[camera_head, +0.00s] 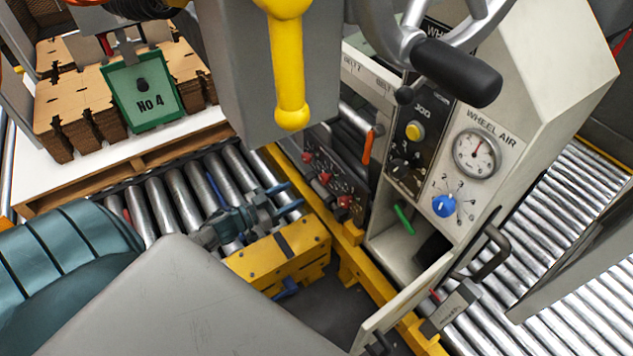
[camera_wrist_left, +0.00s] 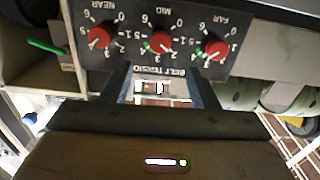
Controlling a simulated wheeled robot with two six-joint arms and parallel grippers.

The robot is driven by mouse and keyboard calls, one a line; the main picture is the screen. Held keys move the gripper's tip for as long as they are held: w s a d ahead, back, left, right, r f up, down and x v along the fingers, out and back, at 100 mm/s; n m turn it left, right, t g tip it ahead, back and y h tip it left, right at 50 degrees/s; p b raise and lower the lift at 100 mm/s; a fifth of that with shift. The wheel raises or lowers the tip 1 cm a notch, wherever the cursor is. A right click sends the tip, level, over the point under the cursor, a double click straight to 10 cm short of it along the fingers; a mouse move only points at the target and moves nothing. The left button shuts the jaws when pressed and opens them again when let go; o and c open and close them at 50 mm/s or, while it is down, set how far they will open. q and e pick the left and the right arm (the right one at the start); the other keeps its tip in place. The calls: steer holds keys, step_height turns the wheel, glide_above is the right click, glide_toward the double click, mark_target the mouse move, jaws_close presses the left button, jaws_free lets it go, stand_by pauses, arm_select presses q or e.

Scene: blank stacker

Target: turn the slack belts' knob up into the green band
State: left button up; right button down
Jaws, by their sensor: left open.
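The black belt-tension panel (camera_wrist_left: 180,20) has three red knobs, labelled NEAR, MID and FAR, seen upside down in the left wrist view. The NEAR knob (camera_wrist_left: 101,37) is on the left, the MID knob (camera_wrist_left: 160,43) in the middle, the FAR knob (camera_wrist_left: 215,49) on the right. Small green marks show beside the MID and FAR knobs; I cannot read the exact settings. The panel also shows in the head view (camera_head: 335,183). My left gripper (camera_head: 284,200) is open and empty, in front of the panel and apart from the knobs; its fingers show in the wrist view (camera_wrist_left: 160,90). Which belts are slack is unclear.
A white cabinet with a blue knob (camera_head: 444,206), a pressure gauge (camera_head: 477,153) and a yellow button (camera_head: 415,131) stands right of the panel. A yellow block (camera_head: 282,256) sits just below my left gripper. Rollers (camera_head: 180,200) lie behind it. A yellow handle (camera_head: 290,75) hangs above.

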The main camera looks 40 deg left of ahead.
mark_target(321, 180)
arm_select(q)
steer(key=x, duration=0.9)
steer(key=shift+w, duration=0.15)
steer(key=c, duration=1)
